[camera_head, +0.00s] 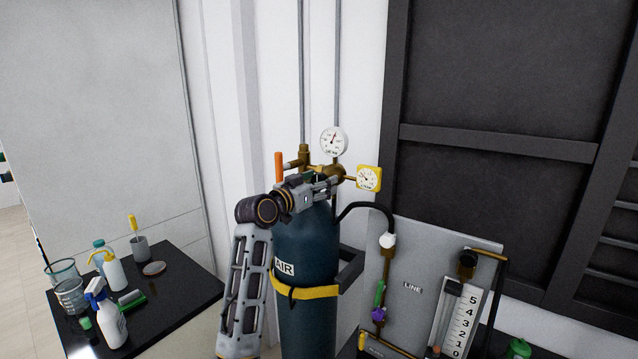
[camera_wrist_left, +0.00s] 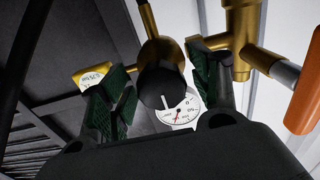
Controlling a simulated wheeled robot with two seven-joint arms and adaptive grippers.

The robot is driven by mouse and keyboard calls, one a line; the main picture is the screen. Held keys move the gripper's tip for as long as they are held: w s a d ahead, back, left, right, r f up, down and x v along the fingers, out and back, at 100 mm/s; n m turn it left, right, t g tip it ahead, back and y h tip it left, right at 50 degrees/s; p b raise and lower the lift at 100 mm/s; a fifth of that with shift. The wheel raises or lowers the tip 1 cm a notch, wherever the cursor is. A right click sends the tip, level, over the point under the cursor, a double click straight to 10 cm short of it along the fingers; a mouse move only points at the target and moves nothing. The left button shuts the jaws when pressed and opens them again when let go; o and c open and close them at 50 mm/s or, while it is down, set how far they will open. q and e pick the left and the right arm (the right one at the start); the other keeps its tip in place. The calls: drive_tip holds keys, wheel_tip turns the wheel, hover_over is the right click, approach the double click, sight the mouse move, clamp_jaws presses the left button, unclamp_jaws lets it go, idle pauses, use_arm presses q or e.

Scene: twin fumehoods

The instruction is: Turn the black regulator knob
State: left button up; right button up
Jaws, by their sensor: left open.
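The black regulator knob (camera_wrist_left: 160,88) has a white mark and sits on the brass regulator (camera_wrist_left: 161,50) in the left wrist view. My left gripper (camera_wrist_left: 163,98) is open, with one green-padded finger on each side of the knob; I cannot tell whether either pad touches it. In the head view my left gripper (camera_head: 322,187) is at the regulator (camera_head: 327,171), above the dark AIR cylinder (camera_head: 310,235), and hides the knob. A white round gauge (camera_head: 333,141) and a yellow gauge (camera_head: 368,178) are on the regulator. My right gripper is not in view.
An orange handle (camera_head: 279,167) stands left of the regulator. A black hose (camera_head: 368,206) runs right to a LINE panel (camera_head: 415,270) with a flowmeter (camera_head: 461,318). Bottles and beakers stand on a black table (camera_head: 190,285) at left.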

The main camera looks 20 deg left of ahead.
use_arm(q)
drive_tip(key=c, duration=1)
